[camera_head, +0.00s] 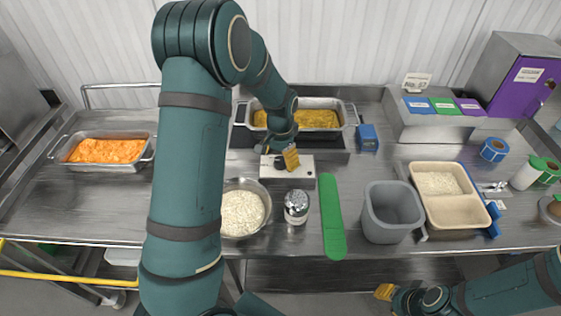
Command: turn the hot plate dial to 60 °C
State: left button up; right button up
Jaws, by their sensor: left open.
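The hot plate's pale control box (305,174) sits on the table in front of a metal pan of yellow food (325,119). The dial cannot be made out clearly; my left gripper covers that part of the box. My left gripper (286,160) is open, with its yellow-orange fingertips right over the top of the box. Whether it touches the dial cannot be told. The dial's setting and any markings are too small or hidden to read. My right gripper (385,291) is low at the bottom right, in front of the table edge, away from the box.
A bowl of rice (242,213), a shaker (297,206) and a green strip (332,220) are in front of the box. A grey bin (390,212) and a two-part tray (455,207) stand to the right. A blue block (368,137) is beside the pan.

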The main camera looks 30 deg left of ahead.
pick_arm(q)
jog(key=shift+f, duration=0.8)
jog(key=shift+c, duration=0.2)
jog(key=c, duration=1.2)
